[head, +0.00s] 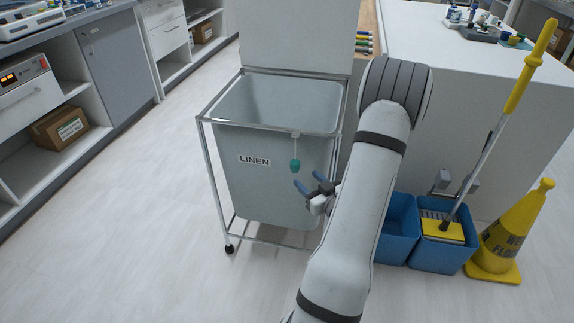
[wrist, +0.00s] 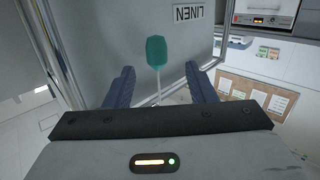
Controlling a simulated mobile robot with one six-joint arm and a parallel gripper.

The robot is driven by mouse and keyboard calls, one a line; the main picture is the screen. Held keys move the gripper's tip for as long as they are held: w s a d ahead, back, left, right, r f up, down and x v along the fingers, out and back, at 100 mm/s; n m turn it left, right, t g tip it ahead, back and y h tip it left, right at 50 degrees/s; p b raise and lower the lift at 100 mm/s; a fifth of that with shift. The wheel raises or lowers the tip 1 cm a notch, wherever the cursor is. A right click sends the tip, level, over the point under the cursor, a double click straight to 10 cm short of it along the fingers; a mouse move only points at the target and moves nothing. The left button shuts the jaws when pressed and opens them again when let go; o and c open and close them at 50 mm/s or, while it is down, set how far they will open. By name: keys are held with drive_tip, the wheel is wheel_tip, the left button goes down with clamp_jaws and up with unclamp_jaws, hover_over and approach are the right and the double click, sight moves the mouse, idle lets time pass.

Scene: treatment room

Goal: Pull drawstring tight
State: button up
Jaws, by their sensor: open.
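A grey linen hamper (head: 265,175) with a LINEN label stands in a metal frame, its lid raised. A short drawstring with a teal toggle (head: 295,166) hangs from the rim at the front right. My gripper (head: 298,183) is just below and slightly right of the toggle, open, with blue fingers. In the wrist view the toggle (wrist: 156,52) shows beyond the fingertips, between the two fingers (wrist: 162,82), with the pale cord running down the picture from it. The gripper does not appear to touch the toggle.
Blue mop buckets (head: 440,248), a mop with a yellow handle (head: 530,65) and a yellow wet-floor cone (head: 508,232) stand right of my arm. A white counter (head: 480,100) is behind them. The floor left of the hamper (head: 130,210) is clear.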

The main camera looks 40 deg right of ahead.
sight(298, 167)
drive_tip(key=shift+t, duration=0.5)
drive_tip(key=w, duration=0.4)
drive_tip(key=w+d+b, duration=0.1)
drive_tip(key=w, duration=0.2)
drive_tip(key=shift+d, duration=0.1)
drive_tip(key=shift+c, duration=0.2)
clamp_jaws()
